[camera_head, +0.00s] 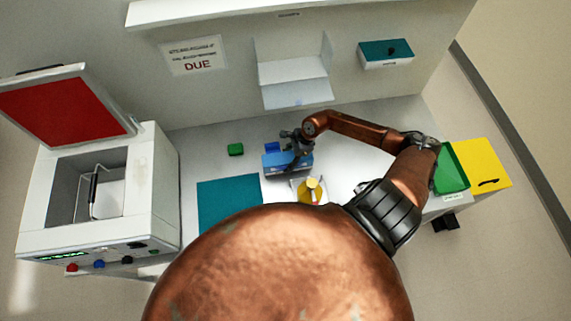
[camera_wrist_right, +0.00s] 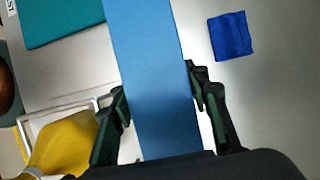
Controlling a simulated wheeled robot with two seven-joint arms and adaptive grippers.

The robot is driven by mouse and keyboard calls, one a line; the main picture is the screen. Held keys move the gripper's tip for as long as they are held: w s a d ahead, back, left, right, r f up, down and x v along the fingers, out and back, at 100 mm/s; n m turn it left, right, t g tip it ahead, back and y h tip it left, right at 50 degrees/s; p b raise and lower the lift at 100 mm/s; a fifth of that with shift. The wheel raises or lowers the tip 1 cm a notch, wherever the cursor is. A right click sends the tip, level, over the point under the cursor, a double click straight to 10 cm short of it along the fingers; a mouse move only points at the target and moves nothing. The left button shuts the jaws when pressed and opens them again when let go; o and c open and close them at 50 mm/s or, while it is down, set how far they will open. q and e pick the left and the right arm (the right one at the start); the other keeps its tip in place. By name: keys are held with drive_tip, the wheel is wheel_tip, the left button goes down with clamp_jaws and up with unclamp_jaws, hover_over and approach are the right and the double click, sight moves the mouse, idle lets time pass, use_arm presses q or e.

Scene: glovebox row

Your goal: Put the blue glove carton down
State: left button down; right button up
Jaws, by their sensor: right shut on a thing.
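The blue glove carton (camera_head: 272,166) is a light blue box over the bench, right of the teal mat, in the head view. My right gripper (camera_head: 298,150) is shut on it. In the right wrist view the carton (camera_wrist_right: 155,75) runs as a long blue face between the two dark fingers of the gripper (camera_wrist_right: 160,105), one on each side. I cannot tell whether its underside touches the bench. My left gripper is not in view.
A teal mat (camera_head: 228,200) lies left of the carton. A yellow item (camera_head: 310,190) in a white tray stands close in front. A dark blue square (camera_wrist_right: 231,35) and a green block (camera_head: 236,150) lie nearby. An open white machine (camera_head: 150,190) stands left; a green bin (camera_head: 452,170) is right.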

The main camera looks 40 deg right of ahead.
drive_tip(key=shift+a+f, duration=0.1)
drive_tip(key=shift+f, duration=1.75)
drive_tip(key=shift+f, duration=0.15)
drive_tip(key=o, duration=1.5)
drive_tip(key=shift+o, duration=0.2)
